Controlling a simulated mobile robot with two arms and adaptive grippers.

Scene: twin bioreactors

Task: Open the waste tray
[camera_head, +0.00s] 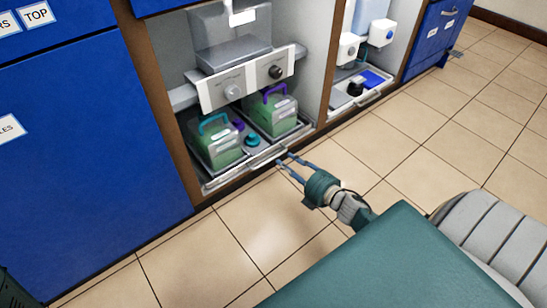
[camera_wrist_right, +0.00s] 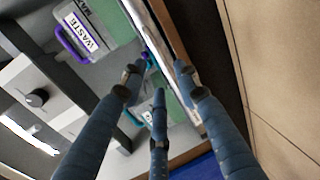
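The waste tray (camera_head: 211,184) is a grey metal tray low in the left bay, its front rail along the bay's front edge. It holds two green-filled containers, one with a teal handle (camera_head: 224,150) and one with a purple handle (camera_head: 276,112). My right gripper (camera_head: 284,160) is at the right part of the tray's front rail. In the right wrist view its fingers (camera_wrist_right: 158,78) are spread apart, with the tray's pale front rail (camera_wrist_right: 150,28) running between them. Contact cannot be told. The purple-handled container (camera_wrist_right: 98,28) there is labelled WASTE. My left gripper is out of view.
A second bay at right has a similar tray (camera_head: 374,97). Blue cabinets (camera_head: 90,130) stand at left. The tiled floor (camera_head: 330,160) before the bay is clear except for my arm.

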